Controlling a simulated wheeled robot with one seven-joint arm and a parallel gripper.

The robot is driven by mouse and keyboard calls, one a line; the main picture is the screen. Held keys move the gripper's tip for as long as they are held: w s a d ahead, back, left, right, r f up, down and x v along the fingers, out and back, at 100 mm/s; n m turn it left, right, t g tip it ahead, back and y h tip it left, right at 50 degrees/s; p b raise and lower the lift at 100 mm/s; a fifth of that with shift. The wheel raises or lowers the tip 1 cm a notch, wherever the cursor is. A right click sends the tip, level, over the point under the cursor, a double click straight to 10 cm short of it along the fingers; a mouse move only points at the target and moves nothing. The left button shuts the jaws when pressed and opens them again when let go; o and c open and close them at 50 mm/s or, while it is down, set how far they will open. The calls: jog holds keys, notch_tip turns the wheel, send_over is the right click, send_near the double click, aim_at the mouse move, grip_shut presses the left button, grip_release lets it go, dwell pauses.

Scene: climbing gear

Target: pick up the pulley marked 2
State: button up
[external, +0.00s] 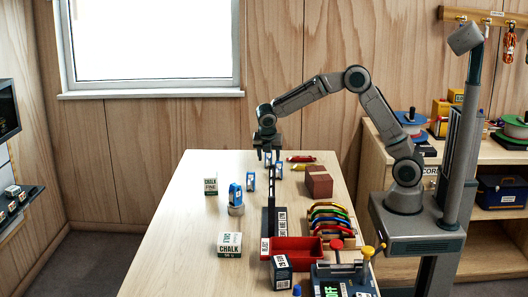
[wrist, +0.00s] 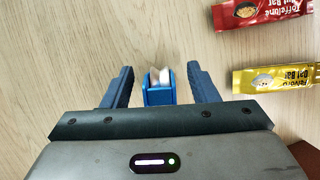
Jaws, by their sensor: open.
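My gripper (wrist: 161,82) is open and points down at the table in the wrist view. A blue pulley (wrist: 158,95) with a pale wheel lies between its two fingers, with a gap on each side. No number can be read on it. In the external view my gripper (external: 266,152) is over the far part of the table. Small blue-and-white pulleys stand near it, one to the left (external: 250,181) and one to the right (external: 279,171).
Red (wrist: 262,14) and yellow (wrist: 272,79) snack bars lie right of my gripper. A dark upright post (external: 271,190) stands mid-table. A brown block (external: 319,182), colored carabiners (external: 328,218), a red tray (external: 291,249) and chalk boxes (external: 230,245) are also here. The table's left side is mostly clear.

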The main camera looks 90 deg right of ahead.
jog(key=c, duration=1.1)
